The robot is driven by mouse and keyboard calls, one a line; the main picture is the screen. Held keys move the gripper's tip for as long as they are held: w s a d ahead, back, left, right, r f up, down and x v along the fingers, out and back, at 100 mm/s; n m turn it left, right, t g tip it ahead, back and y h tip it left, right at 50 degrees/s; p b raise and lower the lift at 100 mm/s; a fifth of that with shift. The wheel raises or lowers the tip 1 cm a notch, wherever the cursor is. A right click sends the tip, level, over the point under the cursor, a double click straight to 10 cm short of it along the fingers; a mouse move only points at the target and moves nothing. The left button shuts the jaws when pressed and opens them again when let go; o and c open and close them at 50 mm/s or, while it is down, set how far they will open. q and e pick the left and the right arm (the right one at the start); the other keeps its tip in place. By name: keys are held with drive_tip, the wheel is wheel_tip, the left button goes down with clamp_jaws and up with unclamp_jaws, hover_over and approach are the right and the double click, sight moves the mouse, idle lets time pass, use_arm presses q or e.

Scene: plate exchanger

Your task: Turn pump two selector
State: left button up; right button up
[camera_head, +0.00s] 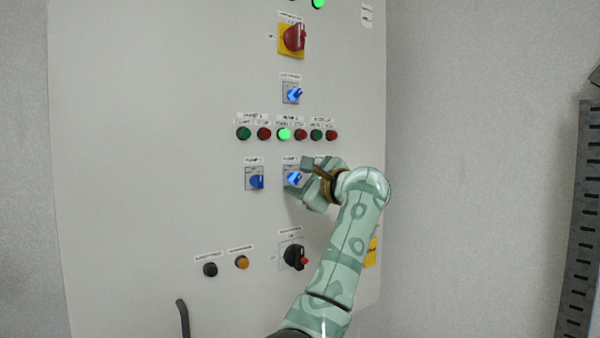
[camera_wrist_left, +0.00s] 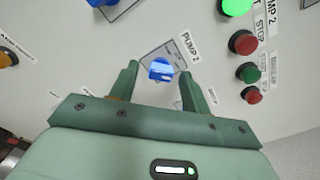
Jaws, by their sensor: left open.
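The pump two selector (camera_head: 293,178) is a blue knob on a grey plate in the middle of the light grey panel. In the left wrist view the blue knob (camera_wrist_left: 160,70) sits under a "PUMP 2" label, between my fingertips. My left gripper (camera_head: 306,180) is open at the selector, with a finger on either side in the wrist view (camera_wrist_left: 158,80). I cannot tell whether the fingers touch the knob. The right gripper is not in view.
The pump one selector (camera_head: 256,181) is just left. A row of green and red buttons (camera_head: 284,134) lies above. A black and red switch (camera_head: 295,257) is below, beside my arm. Another blue selector (camera_head: 293,95) and a red rotary switch (camera_head: 293,38) are higher up.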

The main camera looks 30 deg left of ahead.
use_arm(q)
drive_tip(key=shift+w+a, duration=0.15)
drive_tip(key=shift+a, duration=0.05)
drive_tip(key=c, duration=1)
drive_tip(key=shift+n, duration=0.3)
drive_tip(key=n+b, duration=0.1)
drive_tip(key=n, duration=0.1)
drive_tip(key=shift+n, duration=0.3)
drive_tip(key=n+b, duration=0.1)
drive_tip(key=n, duration=0.4)
drive_tip(key=shift+n, duration=0.4)
